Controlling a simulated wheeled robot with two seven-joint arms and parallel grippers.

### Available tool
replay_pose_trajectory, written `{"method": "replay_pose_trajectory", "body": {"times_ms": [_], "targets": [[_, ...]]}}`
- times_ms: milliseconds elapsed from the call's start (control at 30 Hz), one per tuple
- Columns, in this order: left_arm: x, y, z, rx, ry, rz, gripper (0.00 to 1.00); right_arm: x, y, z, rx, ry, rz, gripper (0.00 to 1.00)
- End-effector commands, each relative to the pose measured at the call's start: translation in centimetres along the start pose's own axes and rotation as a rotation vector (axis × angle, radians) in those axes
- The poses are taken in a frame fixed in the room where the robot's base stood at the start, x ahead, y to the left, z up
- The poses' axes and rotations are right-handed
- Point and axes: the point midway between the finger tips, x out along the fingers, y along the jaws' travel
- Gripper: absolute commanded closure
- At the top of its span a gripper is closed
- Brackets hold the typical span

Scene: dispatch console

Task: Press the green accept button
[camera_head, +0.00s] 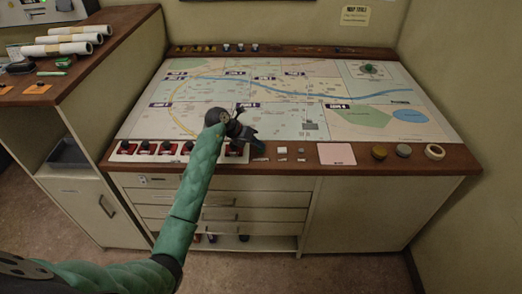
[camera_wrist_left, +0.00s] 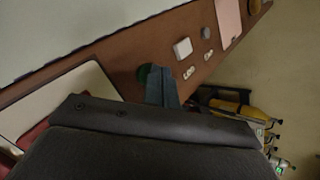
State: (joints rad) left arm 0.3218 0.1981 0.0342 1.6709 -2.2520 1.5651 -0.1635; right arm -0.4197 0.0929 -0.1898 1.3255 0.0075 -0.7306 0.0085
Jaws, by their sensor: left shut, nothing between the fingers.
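A small round green piece (camera_wrist_left: 143,74), which looks like the green button, sits on the brown front ledge in the left wrist view. It is partly covered by the fingers of my left gripper (camera_wrist_left: 162,84). In the head view my left gripper (camera_head: 256,146) points down over the ledge, just right of the row of red switches, and hides that spot. Its fingers are shut and empty. The fingertips are at or very near the green piece; I cannot tell whether they touch it. My right gripper is in neither view.
A row of red switches (camera_head: 167,148) lies left of the gripper. A white block (camera_wrist_left: 183,47), a pink note (camera_head: 337,154) and a tape roll (camera_head: 434,152) lie to the right on the ledge. The map table (camera_head: 290,95) behind is mostly flat. Drawers (camera_head: 240,199) are below.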

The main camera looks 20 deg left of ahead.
Motion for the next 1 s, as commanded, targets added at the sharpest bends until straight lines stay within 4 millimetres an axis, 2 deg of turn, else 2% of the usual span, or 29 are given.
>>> {"method": "replay_pose_trajectory", "body": {"times_ms": [100,1000], "targets": [[0.0,0.0,0.0,0.0,0.0,0.0,1.0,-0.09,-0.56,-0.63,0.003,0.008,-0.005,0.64],[0.64,0.48,-0.51,-0.001,0.002,0.001,1.0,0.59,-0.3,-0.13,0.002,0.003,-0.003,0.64]]}}
